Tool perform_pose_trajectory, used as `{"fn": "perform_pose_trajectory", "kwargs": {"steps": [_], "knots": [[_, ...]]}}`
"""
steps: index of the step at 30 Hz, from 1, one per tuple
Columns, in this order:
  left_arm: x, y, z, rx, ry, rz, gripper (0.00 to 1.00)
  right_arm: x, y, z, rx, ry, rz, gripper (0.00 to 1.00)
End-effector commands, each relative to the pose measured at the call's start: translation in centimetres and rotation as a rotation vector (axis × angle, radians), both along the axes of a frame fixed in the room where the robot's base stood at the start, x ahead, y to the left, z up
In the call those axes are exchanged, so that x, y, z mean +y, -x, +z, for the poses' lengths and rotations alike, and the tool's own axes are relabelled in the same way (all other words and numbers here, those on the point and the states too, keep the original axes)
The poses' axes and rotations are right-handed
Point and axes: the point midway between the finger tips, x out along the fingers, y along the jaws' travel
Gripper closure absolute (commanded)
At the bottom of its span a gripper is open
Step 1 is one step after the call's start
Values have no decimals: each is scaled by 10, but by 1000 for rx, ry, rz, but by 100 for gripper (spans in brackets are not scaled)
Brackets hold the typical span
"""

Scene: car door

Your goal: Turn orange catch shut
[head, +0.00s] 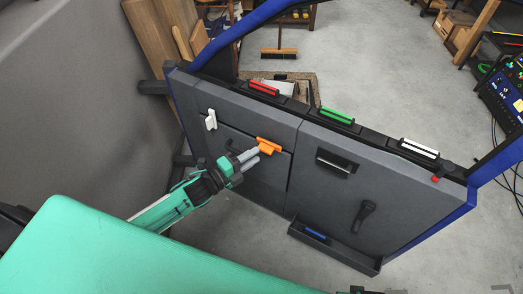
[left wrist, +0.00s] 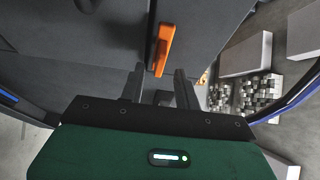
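The orange catch (head: 268,145) sits on the grey car door panel (head: 240,115), at the seam by the top of a small door section. It also shows in the left wrist view (left wrist: 161,48), as a long orange bar with its lower end between my fingertips in the picture. My left gripper (head: 255,154) is at the catch's lower left in the head view. In the left wrist view its two fingers (left wrist: 159,80) are apart, with a gap on both sides of the catch end. I cannot tell whether they touch it.
A white catch (head: 210,120) is to the left on the same panel. Red (head: 264,88), green (head: 337,115) and white (head: 419,148) handles line the top edge. A dark handle (head: 363,214) and a lower tray (head: 330,249) are to the right. A blue frame surrounds the door.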

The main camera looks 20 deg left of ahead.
Motion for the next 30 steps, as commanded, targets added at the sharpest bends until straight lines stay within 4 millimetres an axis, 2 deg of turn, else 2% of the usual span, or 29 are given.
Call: {"fn": "perform_pose_trajectory", "kwargs": {"steps": [3, 9, 20, 25, 26, 30], "knots": [[-11, -15, 1, -2, 0, -1, 67, 0, 0, -1, -3, -1, 0, 100], [-21, -30, 0, -1, 1, -1, 67, -1, 0, -4, -4, 0, 1, 100], [-23, -34, 0, 0, 0, 0, 67, -1, 2, -7, 3, 2, 1, 100], [-23, -33, 0, 0, 0, -1, 97, -1, 1, -6, 0, 1, 1, 100], [-23, -33, 0, 0, 0, -1, 100, -1, 0, -6, -1, 1, 1, 100], [-23, -33, 0, 1, 2, -1, 100, -1, 0, -6, -1, 1, 2, 100]]}}
